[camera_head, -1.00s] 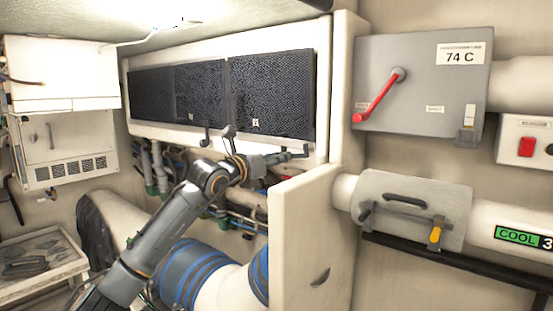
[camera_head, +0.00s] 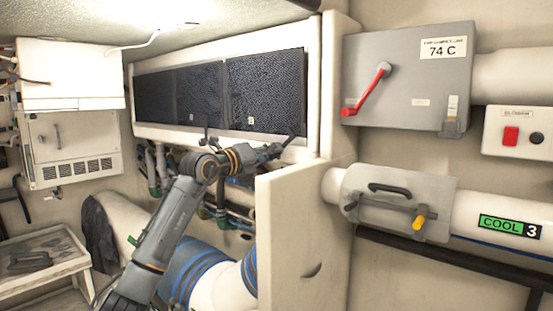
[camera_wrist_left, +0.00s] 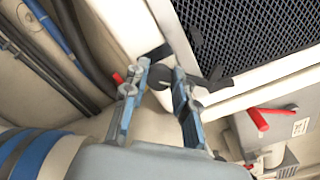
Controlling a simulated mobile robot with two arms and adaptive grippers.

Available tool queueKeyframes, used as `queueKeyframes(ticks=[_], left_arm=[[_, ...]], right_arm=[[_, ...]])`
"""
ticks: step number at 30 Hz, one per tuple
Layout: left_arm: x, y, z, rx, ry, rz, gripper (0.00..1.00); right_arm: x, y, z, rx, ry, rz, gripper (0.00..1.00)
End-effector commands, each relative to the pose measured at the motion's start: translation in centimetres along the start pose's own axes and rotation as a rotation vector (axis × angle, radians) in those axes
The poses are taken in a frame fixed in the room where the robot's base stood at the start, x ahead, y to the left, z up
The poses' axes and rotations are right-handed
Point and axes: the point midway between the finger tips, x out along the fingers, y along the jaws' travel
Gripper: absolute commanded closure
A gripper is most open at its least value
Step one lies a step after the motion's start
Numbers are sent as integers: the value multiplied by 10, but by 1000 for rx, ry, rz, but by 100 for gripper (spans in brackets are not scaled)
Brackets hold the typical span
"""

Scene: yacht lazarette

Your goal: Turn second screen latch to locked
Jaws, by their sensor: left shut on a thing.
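Dark mesh screens (camera_head: 265,92) sit side by side in a white frame on the back wall. A small black latch (camera_head: 205,134) stands at the frame's lower edge, left of my gripper. My left gripper (camera_head: 270,150) is at the lower edge under the right-hand screen. In the left wrist view, its two blue-grey fingers (camera_wrist_left: 160,76) are shut on a black latch (camera_wrist_left: 214,82), whose dark arm reaches toward the mesh (camera_wrist_left: 245,35). The fingers partly hide the latch's pivot. In the head view the latch is too small to read its exact angle. My right gripper is out of view.
A white partition (camera_head: 285,235) stands right of my left arm. A grey box (camera_head: 400,80) with a red lever (camera_head: 368,90) is on the right wall, above a clamped pipe (camera_head: 460,215). Hoses and blue-banded pipes (camera_head: 195,270) lie below the screens.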

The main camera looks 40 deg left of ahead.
Motion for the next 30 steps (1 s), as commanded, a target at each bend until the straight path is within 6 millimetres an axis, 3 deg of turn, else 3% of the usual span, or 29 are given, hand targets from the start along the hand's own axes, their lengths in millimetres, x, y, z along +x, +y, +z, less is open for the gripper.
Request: queueKeyframes(ticks=[18,30], left_arm=[[0,1,0,-565,4,-3,100],[0,2,-1,-773,4,-1,100]], right_arm=[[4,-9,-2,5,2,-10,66],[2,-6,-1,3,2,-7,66]])
